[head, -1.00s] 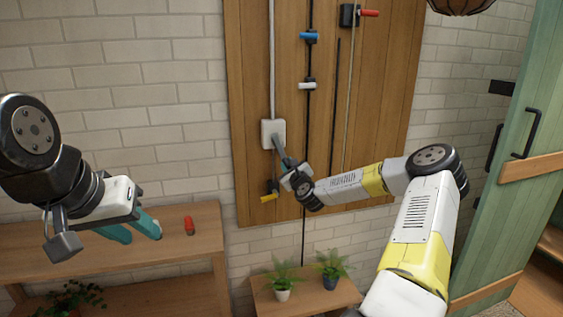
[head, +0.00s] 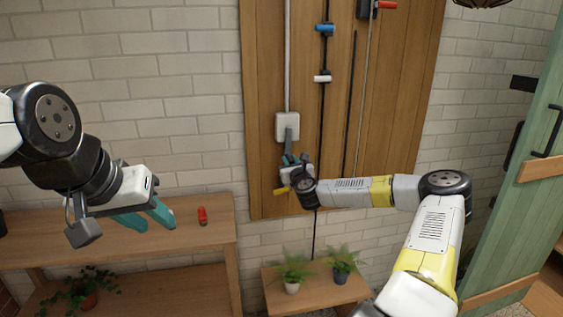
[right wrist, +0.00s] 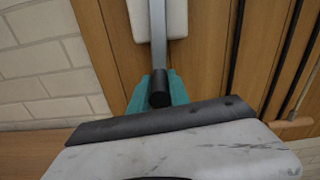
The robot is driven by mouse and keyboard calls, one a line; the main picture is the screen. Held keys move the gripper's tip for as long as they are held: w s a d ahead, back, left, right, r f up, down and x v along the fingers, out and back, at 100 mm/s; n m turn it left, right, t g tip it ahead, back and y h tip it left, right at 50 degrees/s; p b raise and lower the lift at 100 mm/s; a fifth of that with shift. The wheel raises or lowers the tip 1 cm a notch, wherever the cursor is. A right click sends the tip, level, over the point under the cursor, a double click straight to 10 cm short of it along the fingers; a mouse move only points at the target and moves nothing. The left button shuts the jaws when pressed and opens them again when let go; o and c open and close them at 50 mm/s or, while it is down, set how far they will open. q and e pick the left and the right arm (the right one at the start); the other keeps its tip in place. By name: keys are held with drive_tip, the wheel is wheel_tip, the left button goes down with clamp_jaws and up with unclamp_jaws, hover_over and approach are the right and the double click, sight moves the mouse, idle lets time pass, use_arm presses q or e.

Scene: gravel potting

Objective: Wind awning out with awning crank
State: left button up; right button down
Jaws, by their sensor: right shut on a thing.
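The awning crank has a white box (head: 287,126) on the wooden panel, with a grey arm (head: 292,137) hanging almost straight down from it. The arm also shows in the right wrist view (right wrist: 157,45), ending in a black knob (right wrist: 161,88). My right gripper (head: 290,160) is shut on the crank's knob end, its teal fingers on both sides of it. The rest of the grip is hidden behind the gripper body. My left gripper (head: 146,218) is open and empty, in front of the shelf at the left. The awning is not in view.
A red object (head: 202,216) lies on the shelf (head: 215,236). Potted plants (head: 292,285) stand below.

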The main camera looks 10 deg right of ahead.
drive_tip(key=shift+a, duration=0.1)
drive_tip(key=c, duration=1.2)
unclamp_jaws()
drive_tip(key=shift+c, duration=0.2)
drive_tip(key=s, duration=0.7)
drive_tip(key=shift+s, duration=0.4)
